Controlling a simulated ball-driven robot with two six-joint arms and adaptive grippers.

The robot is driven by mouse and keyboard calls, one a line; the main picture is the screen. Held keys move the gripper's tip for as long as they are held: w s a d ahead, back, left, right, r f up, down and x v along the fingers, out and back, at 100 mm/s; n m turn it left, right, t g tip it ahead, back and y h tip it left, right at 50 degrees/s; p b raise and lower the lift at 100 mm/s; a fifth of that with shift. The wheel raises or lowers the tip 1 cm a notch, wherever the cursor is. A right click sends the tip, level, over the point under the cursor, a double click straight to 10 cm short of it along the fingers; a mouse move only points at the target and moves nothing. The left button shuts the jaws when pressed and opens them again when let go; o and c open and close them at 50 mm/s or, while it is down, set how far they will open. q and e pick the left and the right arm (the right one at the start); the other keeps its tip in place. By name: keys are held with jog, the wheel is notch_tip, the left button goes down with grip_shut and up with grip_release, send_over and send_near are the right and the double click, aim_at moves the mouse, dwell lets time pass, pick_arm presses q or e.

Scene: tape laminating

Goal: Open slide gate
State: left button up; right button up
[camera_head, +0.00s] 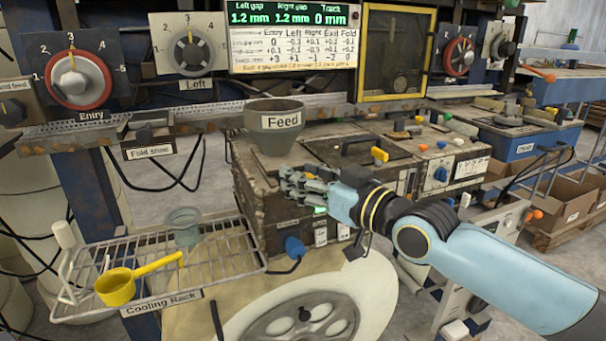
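My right gripper (303,187) reaches in from the right with a light blue arm. Its grey fingers are at the upper front edge of the worn brown machine box (262,206), just below the grey feed hopper (273,133) labelled "Feed". The fingers overlap in this view, so I cannot tell whether they are open or shut, or touching anything. A small green-lit part (320,211) shows just below them. I cannot make out the slide gate as a separate part; the fingers cover the area below the hopper. My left gripper is not in view.
A wire cooling rack (222,262) at the lower left holds a yellow scoop (118,287) and a grey-green cup (184,226). A blue knob (294,246) sticks out below the gripper. The yellow-framed window (394,52) and dials stand behind.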

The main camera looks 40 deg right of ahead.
jog(key=shift+w+a+r, duration=0.1)
jog(key=shift+r, duration=0.1)
notch_tip(320, 180, up, 10)
jog(key=shift+f, duration=0.15)
dwell(0.4)
jog(key=shift+c, duration=0.3)
